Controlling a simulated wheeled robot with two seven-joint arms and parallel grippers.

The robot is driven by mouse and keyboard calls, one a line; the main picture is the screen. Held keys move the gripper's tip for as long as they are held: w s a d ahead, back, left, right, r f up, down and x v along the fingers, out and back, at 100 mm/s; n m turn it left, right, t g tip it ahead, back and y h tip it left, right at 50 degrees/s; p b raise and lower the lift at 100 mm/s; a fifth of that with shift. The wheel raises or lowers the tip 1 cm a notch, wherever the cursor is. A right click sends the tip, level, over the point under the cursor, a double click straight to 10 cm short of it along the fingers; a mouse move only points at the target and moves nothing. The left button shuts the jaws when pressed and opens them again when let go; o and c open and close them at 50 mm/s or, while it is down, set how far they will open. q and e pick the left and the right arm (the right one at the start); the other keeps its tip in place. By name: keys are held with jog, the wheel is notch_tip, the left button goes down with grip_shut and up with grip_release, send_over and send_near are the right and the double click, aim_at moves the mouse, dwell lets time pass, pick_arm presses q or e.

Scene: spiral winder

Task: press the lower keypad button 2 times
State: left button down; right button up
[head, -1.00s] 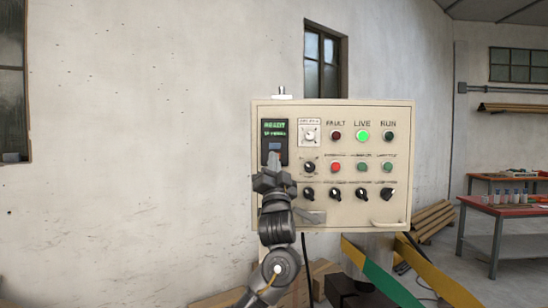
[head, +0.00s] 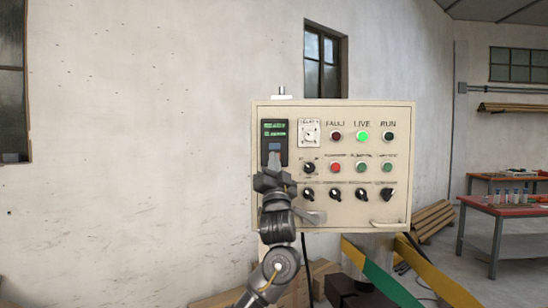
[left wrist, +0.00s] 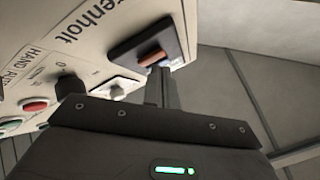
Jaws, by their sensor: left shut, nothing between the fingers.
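The keypad (head: 267,153) is a dark upright unit at the upper left of the cream control panel, with a lit green two-line display (head: 274,129) on top. A blue-grey key (head: 274,146) shows under the display. My left gripper (head: 274,158) is shut and empty, pointing up at the keypad's lower part and covering it, so the lower button is hidden in the head view. In the left wrist view the fingertips (left wrist: 160,70) are at the keypad's near end, beside an orange-brown part (left wrist: 150,57). I cannot tell whether they touch a button.
The cream panel (head: 350,215) carries lamps, push buttons and several black knobs (head: 335,194) right of my gripper. A handle (head: 388,224) is at its lower right. The wall left of the panel is clear.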

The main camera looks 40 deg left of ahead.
pick_arm(q)
jog(key=shift+w+a, duration=0.25)
jog(key=shift+w, duration=0.05)
dwell(0.8)
jog(key=shift+s, duration=0.1)
jog(key=shift+s+d, duration=0.45)
jog(key=shift+s, duration=0.1)
dwell(0.4)
jog(key=s+d, duration=0.1)
jog(key=s, duration=0.1)
jog(key=s+d, duration=0.2)
dwell(0.4)
jog(key=shift+a, duration=0.1)
dwell(2.3)
